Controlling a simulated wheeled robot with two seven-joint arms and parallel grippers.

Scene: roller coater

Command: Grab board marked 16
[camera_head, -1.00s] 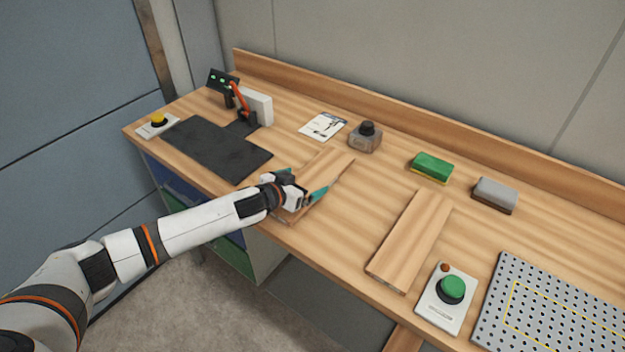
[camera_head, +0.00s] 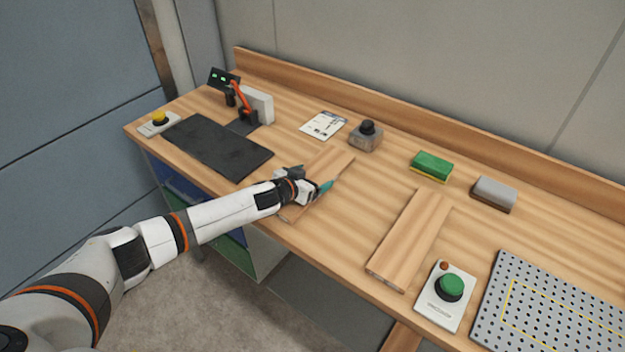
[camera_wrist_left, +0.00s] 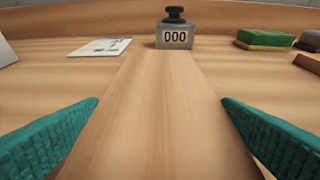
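A wooden board (camera_head: 333,163) lies on the bench left of the middle in the head view. It also fills the centre of the left wrist view (camera_wrist_left: 160,110), running away from me. No number 16 can be read on it. A second wooden board (camera_head: 412,240) lies to its right. My left gripper (camera_head: 308,190) is over the near part of the left board. Its teal fingers (camera_wrist_left: 160,125) are apart, one on each side of that board, with gaps showing between them and its edges. My right gripper is not in view.
A counter block reading 000 (camera_wrist_left: 175,32) stands just beyond the board's far end. A paper sheet (camera_head: 323,125), green sponge (camera_head: 432,165) and grey block (camera_head: 494,193) lie behind. A green button box (camera_head: 446,296) and perforated plate (camera_head: 556,310) are at right, a black mat (camera_head: 217,148) at left.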

